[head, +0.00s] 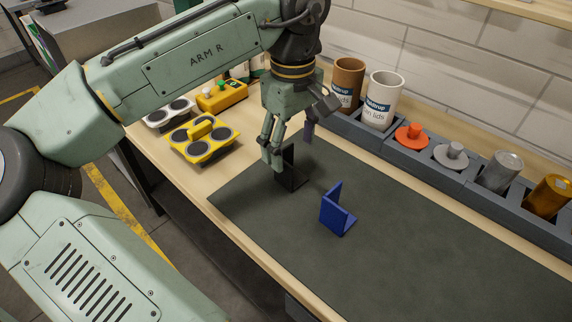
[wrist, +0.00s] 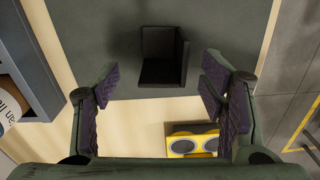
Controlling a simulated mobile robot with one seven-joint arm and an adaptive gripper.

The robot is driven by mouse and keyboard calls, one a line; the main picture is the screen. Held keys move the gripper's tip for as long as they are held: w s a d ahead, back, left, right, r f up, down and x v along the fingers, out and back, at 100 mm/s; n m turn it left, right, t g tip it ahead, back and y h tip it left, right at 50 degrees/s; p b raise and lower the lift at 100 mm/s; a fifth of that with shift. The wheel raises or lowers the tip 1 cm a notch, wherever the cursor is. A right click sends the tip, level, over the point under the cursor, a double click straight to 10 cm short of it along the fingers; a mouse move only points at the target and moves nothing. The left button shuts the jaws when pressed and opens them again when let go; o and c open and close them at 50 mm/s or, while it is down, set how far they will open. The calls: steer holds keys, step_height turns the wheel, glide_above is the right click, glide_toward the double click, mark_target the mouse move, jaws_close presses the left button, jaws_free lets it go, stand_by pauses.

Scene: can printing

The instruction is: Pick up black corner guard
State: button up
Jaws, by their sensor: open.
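The black corner guard (head: 289,172) stands on the dark green mat, near the mat's far left corner in the head view. My gripper (head: 289,146) is just above and around it there, and its fingers hide part of the guard. In the wrist view the guard (wrist: 163,58) lies ahead of the fingertips, roughly centred between them. My gripper (wrist: 162,78) is open, with its two padded fingers spread apart and nothing held between them. From these views I cannot tell whether a finger touches the guard.
A blue corner guard (head: 337,211) stands on the mat (head: 420,265), right of my gripper. A grey rack (head: 420,158) with cans and lids runs along the wall. Yellow suction-cup tool (head: 199,138) and yellow button box (head: 222,95) sit left. The mat's right side is clear.

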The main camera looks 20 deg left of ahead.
steer(key=shift+s+f, duration=0.1)
steer(key=shift+f, duration=1.3)
steer(key=shift+c, duration=0.4)
jaws_close()
